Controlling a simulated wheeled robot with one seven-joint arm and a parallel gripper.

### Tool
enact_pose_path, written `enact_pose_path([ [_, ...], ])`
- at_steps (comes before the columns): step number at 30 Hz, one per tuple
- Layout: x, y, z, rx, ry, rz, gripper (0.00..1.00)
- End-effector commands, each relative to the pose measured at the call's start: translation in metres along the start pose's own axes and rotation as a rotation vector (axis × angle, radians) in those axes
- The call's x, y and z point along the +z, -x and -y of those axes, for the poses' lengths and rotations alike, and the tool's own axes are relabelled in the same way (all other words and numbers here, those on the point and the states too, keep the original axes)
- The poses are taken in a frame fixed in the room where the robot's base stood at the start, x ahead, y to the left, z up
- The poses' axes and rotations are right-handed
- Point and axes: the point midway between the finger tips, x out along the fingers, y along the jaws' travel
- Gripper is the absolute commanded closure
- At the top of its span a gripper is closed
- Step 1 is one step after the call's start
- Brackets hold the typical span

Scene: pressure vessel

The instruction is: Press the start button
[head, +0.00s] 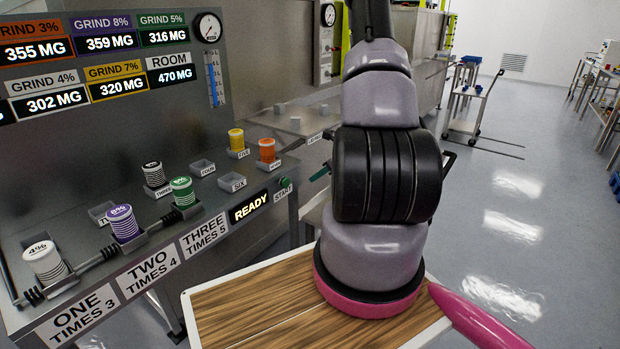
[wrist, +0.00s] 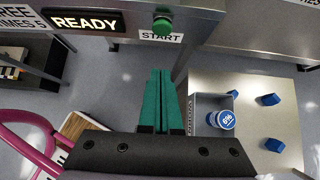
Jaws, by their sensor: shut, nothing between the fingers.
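The green start button (head: 285,183) sits at the right end of the machine's front edge, beside the lit READY display (head: 248,205) and above the START label. In the wrist view the button (wrist: 162,23) is at the top middle, with the START label (wrist: 161,36) just under it. My gripper (wrist: 160,72) is shut and empty; its two teal fingers lie together and point toward the label and button. A gap shows between the fingertips and the button in the picture. In the head view the teal tip (head: 320,173) is right of the button, and my arm hides most of the gripper.
Several colour-banded canisters, such as the green one (head: 183,192), stand in sockets on the machine. In the wrist view a metal surface (wrist: 262,95) at right holds a tray with a blue-lidded 6% canister (wrist: 222,119) and several blue pieces. Open floor lies to the right.

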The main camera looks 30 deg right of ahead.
Motion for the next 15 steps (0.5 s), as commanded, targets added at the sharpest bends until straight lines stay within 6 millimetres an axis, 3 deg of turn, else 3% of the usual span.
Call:
enact_pose_path([
  [11, -0.001, -0.080, -0.001, 0.004, -0.001, -0.001, 1.00],
  [15, 0.015, -0.096, -0.001, 0.001, 0.003, 0.003, 1.00],
])
